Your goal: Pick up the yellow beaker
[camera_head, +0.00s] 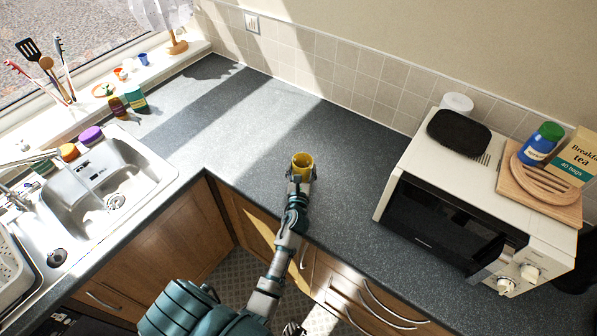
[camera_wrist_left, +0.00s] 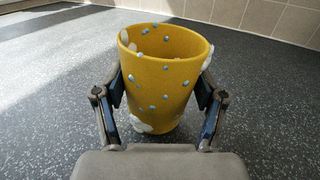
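The yellow beaker (camera_head: 302,161) stands upright on the dark grey worktop, near its front edge. In the left wrist view the beaker (camera_wrist_left: 163,85) is wide at the rim, narrows downward and has blue and white spots. My left gripper (camera_head: 301,175) reaches it from the front. Its two fingers (camera_wrist_left: 161,92) lie against the beaker's left and right sides, with no clear gap. I cannot tell whether the base touches the worktop. At the bottom edge of the head view a small grey part (camera_head: 293,328) may be my right gripper; its fingers cannot be made out.
A white microwave (camera_head: 440,225) stands to the right, with a wooden board (camera_head: 510,198), tea box (camera_head: 575,160) and blue jar (camera_head: 541,145) on top. A sink (camera_head: 95,185) is at the left; small bottles (camera_head: 136,99) stand behind it. The worktop around the beaker is clear.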

